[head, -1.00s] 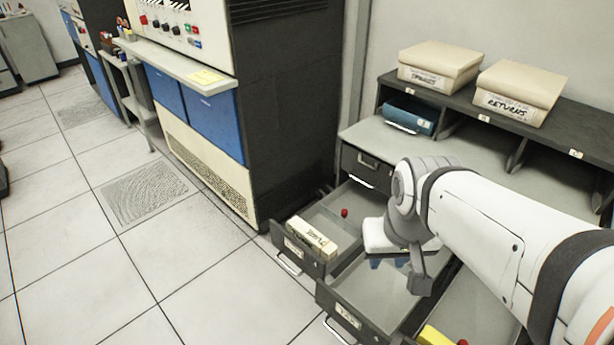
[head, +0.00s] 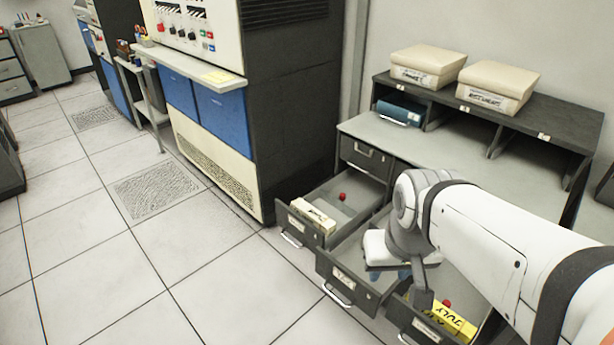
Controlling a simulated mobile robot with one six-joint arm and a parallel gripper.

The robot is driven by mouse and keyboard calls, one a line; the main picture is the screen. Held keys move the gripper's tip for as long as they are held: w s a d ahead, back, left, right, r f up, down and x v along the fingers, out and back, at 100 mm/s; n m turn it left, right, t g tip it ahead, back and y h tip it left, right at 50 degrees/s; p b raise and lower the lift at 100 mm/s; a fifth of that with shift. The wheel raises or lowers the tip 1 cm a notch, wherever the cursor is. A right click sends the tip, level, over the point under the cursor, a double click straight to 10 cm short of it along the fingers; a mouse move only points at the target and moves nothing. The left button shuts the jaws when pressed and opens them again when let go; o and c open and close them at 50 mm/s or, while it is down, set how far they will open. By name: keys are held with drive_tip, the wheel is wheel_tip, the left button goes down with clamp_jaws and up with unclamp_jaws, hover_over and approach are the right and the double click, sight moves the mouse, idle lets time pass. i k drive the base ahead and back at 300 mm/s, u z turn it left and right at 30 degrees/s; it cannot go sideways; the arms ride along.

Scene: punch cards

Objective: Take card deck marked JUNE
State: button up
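Three drawers stand open below the desk. The left drawer (head: 330,207) holds a cream card deck (head: 314,216) near its front; the deck's writing is too small to read. The right drawer (head: 421,325) holds a yellow card deck (head: 450,320) marked JULY. The middle drawer (head: 342,278) is partly hidden by my arm, and a blue patch (head: 404,274) shows under the wrist; I cannot tell what it is. My gripper (head: 423,296) points down near the boundary of the middle and right drawers. Its opening is not clear. No deck marked JUNE can be read.
A red piece (head: 342,197) sits in the left drawer and another (head: 447,303) in the right one. Two cream boxes (head: 427,66) (head: 496,88) and a blue binder (head: 401,109) are on the desk shelf. The tiled floor (head: 200,280) left of the drawers is clear.

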sight(325, 224)
drive_tip(key=u, duration=2.4)
drive_tip(key=i, duration=2.05)
drive_tip(key=z, duration=3.45)
drive_tip(key=i, duration=0.6)
drive_tip(key=u, duration=0.05)
